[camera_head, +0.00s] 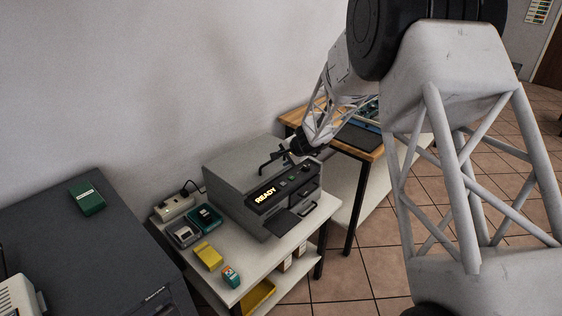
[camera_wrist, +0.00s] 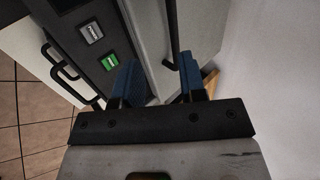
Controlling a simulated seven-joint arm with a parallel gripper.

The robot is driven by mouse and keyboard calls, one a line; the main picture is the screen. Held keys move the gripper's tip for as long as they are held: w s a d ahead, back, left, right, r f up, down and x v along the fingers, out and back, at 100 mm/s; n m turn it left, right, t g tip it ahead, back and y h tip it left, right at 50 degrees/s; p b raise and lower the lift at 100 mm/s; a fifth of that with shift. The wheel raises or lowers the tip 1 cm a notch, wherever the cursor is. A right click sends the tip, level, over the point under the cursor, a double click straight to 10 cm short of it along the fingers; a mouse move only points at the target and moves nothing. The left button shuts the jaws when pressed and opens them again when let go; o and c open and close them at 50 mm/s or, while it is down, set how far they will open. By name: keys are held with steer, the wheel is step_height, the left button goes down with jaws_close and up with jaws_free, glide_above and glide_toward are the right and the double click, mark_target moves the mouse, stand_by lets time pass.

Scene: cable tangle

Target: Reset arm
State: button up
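My gripper (camera_head: 270,162) hangs just above the top of a grey machine (camera_head: 232,172). In the wrist view its two blue-padded fingers (camera_wrist: 160,78) stand apart with a gap between them, and nothing is held. The machine's front panel shows a lit "READY" sign (camera_head: 266,195) and small buttons. In the wrist view a green button (camera_wrist: 109,62) and a grey button (camera_wrist: 91,32) lie left of the fingers. A dark bar (camera_wrist: 172,35) runs beyond the gap between the fingers; whether a finger touches it cannot be told.
The machine stands on a white table (camera_head: 258,261) with a power strip (camera_head: 175,208), a yellow box (camera_head: 208,256) and several small devices. A dark cabinet (camera_head: 90,255) is at left. A wooden-topped bench (camera_head: 360,150) stands behind at right. A wall lies close behind the machine.

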steer(key=shift+s+d+r, duration=0.15)
steer(key=shift+d+r, duration=0.05)
steer(key=shift+r, duration=0.2)
steer(key=s+d+r+n+g+h, duration=0.1)
steer(key=s+d+r+n, duration=0.15)
steer(key=s+r, duration=0.85)
steer(key=s+d+r+n+g, duration=0.1)
steer(key=s+d+r+n, duration=0.15)
steer(key=s+r, duration=0.85)
steer(key=s+d+n+h, duration=0.2)
steer(key=s+d, duration=0.2)
steer(key=s, duration=1.3)
steer(key=s+d+n+g+h, duration=0.1)
steer(key=s+d+h, duration=0.2)
steer(key=s, duration=1.5)
steer(key=shift+d+f+n, duration=0.25)
steer(key=shift+d+n, duration=0.15)
steer(key=shift+d, duration=0.15)
